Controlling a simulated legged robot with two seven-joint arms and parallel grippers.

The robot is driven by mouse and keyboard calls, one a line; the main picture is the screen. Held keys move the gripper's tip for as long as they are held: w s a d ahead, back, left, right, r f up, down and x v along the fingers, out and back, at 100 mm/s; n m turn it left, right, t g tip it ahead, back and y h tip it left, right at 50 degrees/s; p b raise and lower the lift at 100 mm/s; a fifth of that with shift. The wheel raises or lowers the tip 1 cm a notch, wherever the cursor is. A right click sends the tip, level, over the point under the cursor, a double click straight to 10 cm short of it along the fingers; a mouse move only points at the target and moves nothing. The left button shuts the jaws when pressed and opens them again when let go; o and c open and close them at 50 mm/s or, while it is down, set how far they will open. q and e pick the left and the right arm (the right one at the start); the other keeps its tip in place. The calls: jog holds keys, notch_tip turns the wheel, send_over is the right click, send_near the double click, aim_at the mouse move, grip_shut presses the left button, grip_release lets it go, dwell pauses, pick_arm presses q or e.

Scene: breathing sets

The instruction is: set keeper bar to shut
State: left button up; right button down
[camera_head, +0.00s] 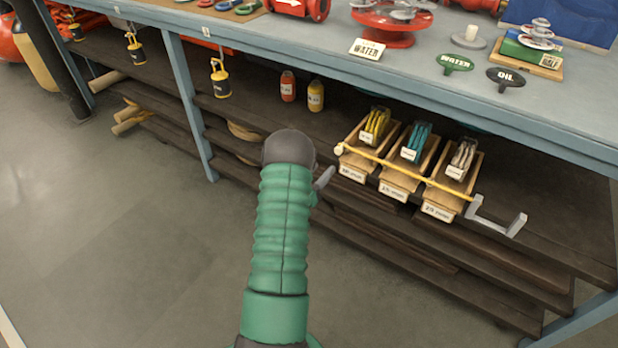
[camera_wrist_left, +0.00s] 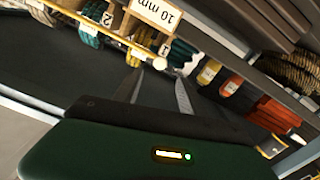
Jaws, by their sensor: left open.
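The keeper bar (camera_head: 405,174) is a thin yellow rod running across the fronts of three wooden trays on the lower shelf. It has a pale round knob at its left end, and its right end is by a grey U-shaped bracket (camera_head: 497,222). In the left wrist view the bar (camera_wrist_left: 100,34) comes in from the top left, and its knob (camera_wrist_left: 159,63) shows just beyond my fingertips. My left gripper (camera_head: 325,180) is mostly hidden behind my green arm, left of the knob. In the wrist view the gripper (camera_wrist_left: 159,78) is open, fingers apart and empty.
The trays hold yellow, teal and pale bundles (camera_head: 462,160). Red (camera_head: 288,86) and yellow (camera_head: 316,96) bottles stand behind, left of the trays. The blue-grey bench top (camera_head: 420,85) overhangs the shelf. A bench leg (camera_head: 190,110) stands left of my arm.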

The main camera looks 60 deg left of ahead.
pick_arm(q)
jog(key=p+v, duration=0.1)
jog(key=v, duration=0.6)
